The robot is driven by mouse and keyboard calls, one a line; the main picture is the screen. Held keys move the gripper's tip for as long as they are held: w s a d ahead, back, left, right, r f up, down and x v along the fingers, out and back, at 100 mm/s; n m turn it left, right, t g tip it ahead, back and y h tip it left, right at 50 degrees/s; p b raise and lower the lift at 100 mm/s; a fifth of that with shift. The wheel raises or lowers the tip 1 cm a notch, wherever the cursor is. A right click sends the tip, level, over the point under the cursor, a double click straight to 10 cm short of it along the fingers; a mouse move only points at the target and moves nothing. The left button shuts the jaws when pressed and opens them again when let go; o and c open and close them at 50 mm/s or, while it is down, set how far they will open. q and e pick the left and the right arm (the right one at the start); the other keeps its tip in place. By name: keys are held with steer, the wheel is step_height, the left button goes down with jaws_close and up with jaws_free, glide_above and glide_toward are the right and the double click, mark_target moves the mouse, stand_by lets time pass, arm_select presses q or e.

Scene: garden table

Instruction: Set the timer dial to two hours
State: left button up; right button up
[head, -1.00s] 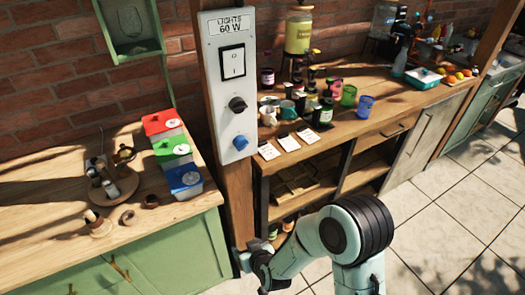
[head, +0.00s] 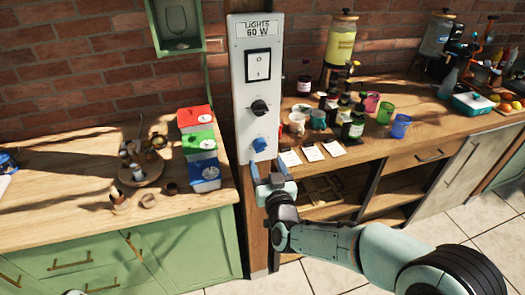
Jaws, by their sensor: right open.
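A grey control panel (head: 240,95) marked "LIGHTS 60 W" is fixed to a wooden post. It carries a white rocker switch (head: 257,66), a black knob (head: 259,107) below it and a blue knob (head: 259,144) near the bottom. The marks around the knobs are too small to read, so I cannot tell which is the timer dial or its setting. My right gripper (head: 269,172) is open and points up, just below the blue knob at the panel's lower edge. It appears empty. My left gripper is not in view.
A shelf table (head: 400,150) on the right holds bottles, cups and white cards (head: 312,153). A green wall box (head: 177,25) hangs upper left.

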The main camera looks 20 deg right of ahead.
mark_target(262, 151)
steer(key=w+p, duration=0.1)
steer(key=w, duration=0.5)
steer(key=shift+w+d, duration=0.15)
steer(key=shift+w, duration=0.05)
steer(key=shift+c, duration=0.4)
steer(key=c, duration=1)
